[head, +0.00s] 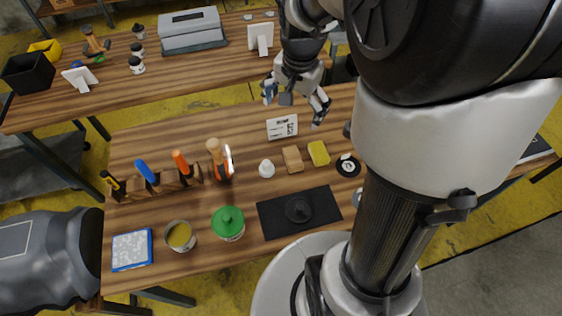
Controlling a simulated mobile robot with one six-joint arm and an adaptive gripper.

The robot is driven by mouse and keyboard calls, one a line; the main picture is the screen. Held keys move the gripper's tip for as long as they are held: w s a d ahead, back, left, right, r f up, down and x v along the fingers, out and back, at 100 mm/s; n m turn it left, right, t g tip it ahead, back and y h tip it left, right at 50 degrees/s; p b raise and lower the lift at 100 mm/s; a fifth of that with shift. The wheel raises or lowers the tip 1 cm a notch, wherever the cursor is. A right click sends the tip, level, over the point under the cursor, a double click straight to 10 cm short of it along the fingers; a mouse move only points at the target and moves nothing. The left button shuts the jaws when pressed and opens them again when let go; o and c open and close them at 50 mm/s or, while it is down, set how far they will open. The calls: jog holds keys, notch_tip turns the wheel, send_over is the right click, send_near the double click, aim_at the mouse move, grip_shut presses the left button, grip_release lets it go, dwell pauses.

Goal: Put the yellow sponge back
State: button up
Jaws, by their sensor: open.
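A yellow block that looks like the yellow sponge (319,153) lies flat on the near wooden table, right of a tan block (293,160). My gripper (294,107) is above the far edge of this table, behind the sponge and apart from it. Its fingers are spread, with nothing seen between them. A small white card with dark markings (282,127) stands on the table just below the gripper in the picture, behind the two blocks. My arm covers the right part of the view.
A dark mat with a round black part (275,220), a green-lidded can (228,223), an open can (180,236), a white knob-like piece (266,169), a black disc (348,165) and a wooden tool rack (172,183) share the table. A second table (120,85) stands behind.

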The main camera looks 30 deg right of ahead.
jog(key=s+a+r+n+t, duration=0.1)
jog(key=s+a+r+n, duration=0.3)
jog(key=s+a+n, duration=0.2)
jog(key=s+a+r+n+t, duration=0.1)
jog(key=s+a+r+n, duration=0.2)
jog(key=s+a+n, duration=0.3)
jog(key=s+a, duration=0.1)
jog(key=s, duration=0.4)
jog(key=shift+a+r+t+y, duration=0.25)
jog(key=shift+r+t+y, duration=0.05)
jog(key=shift+r+t, duration=0.1)
